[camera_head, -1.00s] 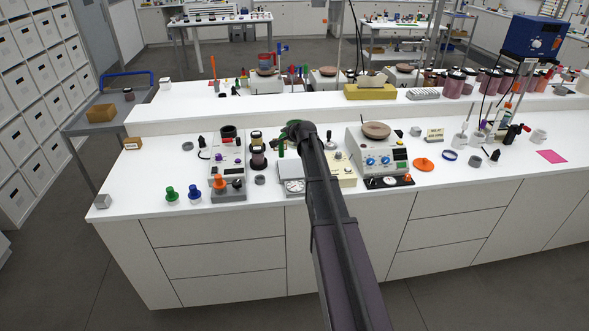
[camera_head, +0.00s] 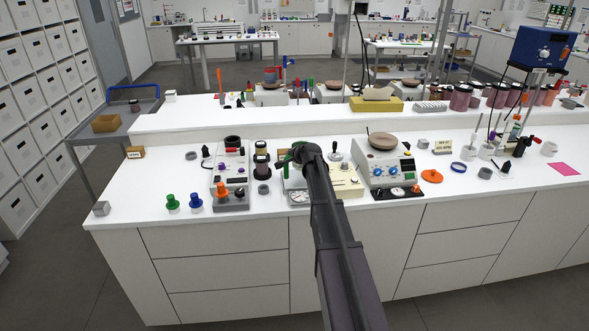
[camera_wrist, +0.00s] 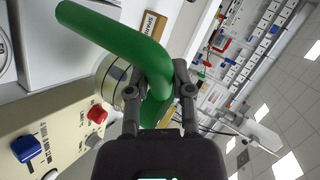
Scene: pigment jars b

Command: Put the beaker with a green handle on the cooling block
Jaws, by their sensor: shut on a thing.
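My gripper (camera_wrist: 160,88) is shut on the thick green handle (camera_wrist: 120,38) of the beaker in the wrist view. The beaker's pale banded body (camera_wrist: 112,80) shows just left of the fingers, partly hidden by the handle. In the head view my gripper is mostly hidden behind my dark arm, with a bit of green (camera_head: 286,160) beside it, over the middle of the bench. A cream device (camera_head: 346,183) with knobs lies beside and below the gripper. I cannot tell which thing is the cooling block.
A dial scale (camera_head: 299,197) stands left of my arm. Dark stacked jars (camera_head: 262,160) stand further left. A hotplate (camera_head: 386,172) with a brown bowl stands at right. Green (camera_head: 172,202) and blue (camera_head: 196,201) stoppers sit near the front edge.

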